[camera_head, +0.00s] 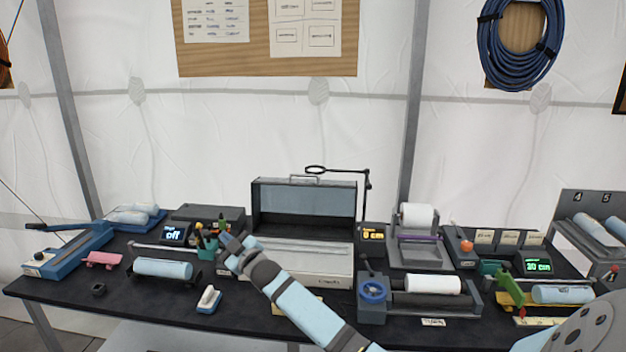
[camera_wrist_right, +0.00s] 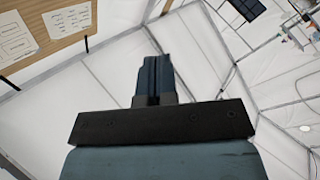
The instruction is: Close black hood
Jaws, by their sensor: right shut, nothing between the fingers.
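The black hood (camera_head: 305,198) belongs to the box-shaped machine at the middle back of the table. It stands raised and open, with a handle (camera_head: 305,178) along its top edge. The machine's pale base (camera_head: 310,264) shows below it, partly behind my right arm. My right gripper (camera_head: 229,241) is at the left front of the machine, apart from the hood. In the right wrist view its fingers (camera_wrist_right: 153,76) are together and empty, pointing at the tent wall and roof. My left gripper is not in view.
A magnifier on an arm (camera_head: 340,170) stands at the machine's right, beside an orange display (camera_head: 373,235). A cup of tools (camera_head: 208,245) is close to my right gripper at the left.

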